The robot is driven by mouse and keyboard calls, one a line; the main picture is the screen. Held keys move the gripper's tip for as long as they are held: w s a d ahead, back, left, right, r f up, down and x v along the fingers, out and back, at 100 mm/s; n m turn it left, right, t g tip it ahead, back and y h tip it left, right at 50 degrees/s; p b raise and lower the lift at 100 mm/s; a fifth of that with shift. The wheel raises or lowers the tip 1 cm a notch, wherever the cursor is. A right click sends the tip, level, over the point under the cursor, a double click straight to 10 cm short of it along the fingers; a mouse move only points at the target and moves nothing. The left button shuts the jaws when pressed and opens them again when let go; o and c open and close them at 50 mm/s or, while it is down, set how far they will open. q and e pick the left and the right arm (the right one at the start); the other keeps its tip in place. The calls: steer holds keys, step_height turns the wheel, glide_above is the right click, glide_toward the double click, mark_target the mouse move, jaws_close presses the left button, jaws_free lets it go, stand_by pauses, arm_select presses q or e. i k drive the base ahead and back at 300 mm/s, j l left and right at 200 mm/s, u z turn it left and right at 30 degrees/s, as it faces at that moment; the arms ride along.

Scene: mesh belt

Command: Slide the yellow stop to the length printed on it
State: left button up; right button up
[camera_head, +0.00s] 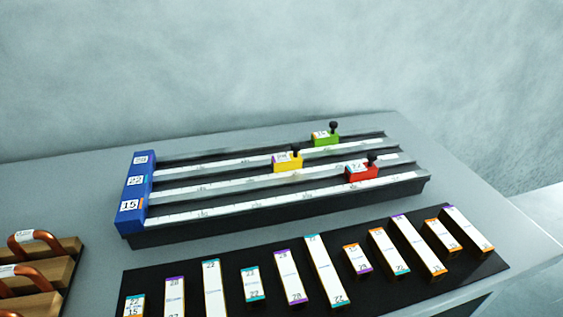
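The yellow stop (287,162) sits on the middle rail of a dark rack with white scales (222,185), a little right of the rack's centre. It has a black knob on top and a white label whose number is too small to read surely. A red stop (361,173) is on the front rail, further right. A green stop (325,139) is on the back rail. A blue end block (138,190) with several number labels closes the rack's left end. Neither of my grippers shows in the head view.
A black mat (262,309) in front of the rack holds several labelled white bars (290,277) of different lengths. Wooden blocks with copper-coloured handles (33,238) stand at the lower left. The grey table (76,170) is clear left of and behind the rack.

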mark_target(280, 163)
steer(key=k+u, duration=0.5)
steer(key=k+j+u, duration=0.1)
steer(key=k+u, duration=0.15)
steer(key=u, duration=0.2)
